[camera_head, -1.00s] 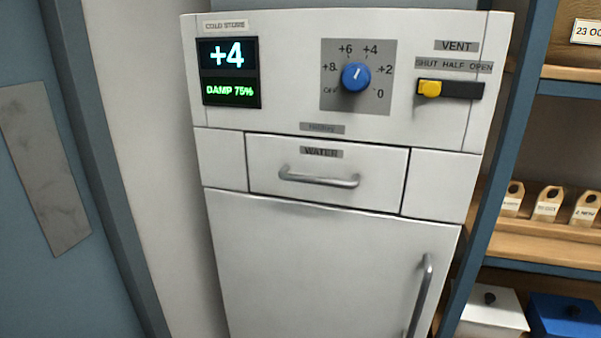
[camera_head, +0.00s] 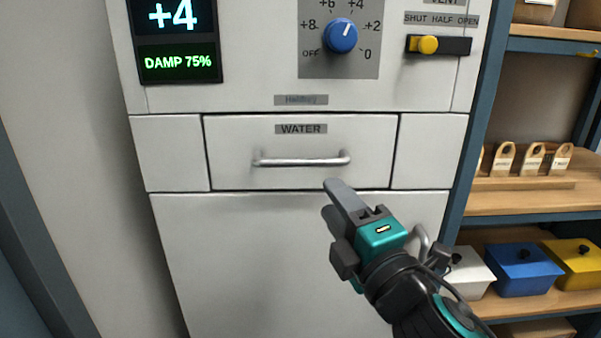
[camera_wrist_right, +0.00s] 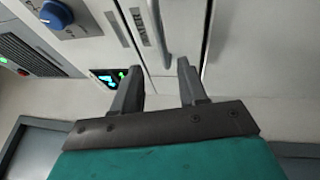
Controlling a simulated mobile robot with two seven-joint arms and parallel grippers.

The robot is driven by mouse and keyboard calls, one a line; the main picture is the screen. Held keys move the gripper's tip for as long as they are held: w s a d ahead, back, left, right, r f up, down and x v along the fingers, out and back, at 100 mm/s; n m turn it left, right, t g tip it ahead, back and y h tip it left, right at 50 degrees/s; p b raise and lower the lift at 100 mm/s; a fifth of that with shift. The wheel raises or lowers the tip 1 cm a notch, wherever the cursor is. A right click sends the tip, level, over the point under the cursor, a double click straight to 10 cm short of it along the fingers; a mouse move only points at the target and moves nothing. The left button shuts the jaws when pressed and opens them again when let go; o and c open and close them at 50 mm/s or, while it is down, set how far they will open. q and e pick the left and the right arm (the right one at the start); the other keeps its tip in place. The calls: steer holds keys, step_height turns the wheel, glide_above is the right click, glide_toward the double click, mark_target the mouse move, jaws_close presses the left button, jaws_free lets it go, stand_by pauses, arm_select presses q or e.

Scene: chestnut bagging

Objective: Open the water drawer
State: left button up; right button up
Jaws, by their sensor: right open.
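The water drawer (camera_head: 230,172) is a shut white front with a WATER label (camera_head: 301,129) and a grey bar handle (camera_head: 301,161). My right gripper (camera_head: 335,196) is open and empty, just below the right part of the handle in the head view. In the right wrist view its two fingers (camera_wrist_right: 157,82) are apart, and the handle (camera_wrist_right: 159,32) lies ahead of them, not between their tips. My left gripper is not in view.
Above the drawer are a blue temperature dial (camera_head: 341,36), a yellow vent slider (camera_head: 428,44) and a display (camera_head: 176,62) reading +4 and DAMP 75%. The cabinet door (camera_head: 230,260) below is shut. Shelves at right hold tags and lidded boxes, including a blue one (camera_head: 522,270).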

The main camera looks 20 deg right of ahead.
mark_target(303, 165)
steer(key=b+x, duration=0.9)
steer(key=x, duration=0.1)
steer(key=shift+w+a+f, duration=0.1)
steer(key=shift+w+a, duration=0.05)
steer(key=shift+w, duration=0.1)
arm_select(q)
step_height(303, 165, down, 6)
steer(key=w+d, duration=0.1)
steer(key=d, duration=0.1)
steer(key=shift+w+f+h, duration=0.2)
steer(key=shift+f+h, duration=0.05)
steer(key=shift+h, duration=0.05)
arm_select(e)
steer(key=shift+w+a, duration=0.1)
steer(key=shift+w, duration=0.6)
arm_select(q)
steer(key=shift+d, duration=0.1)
arm_select(e)
jaws_close()
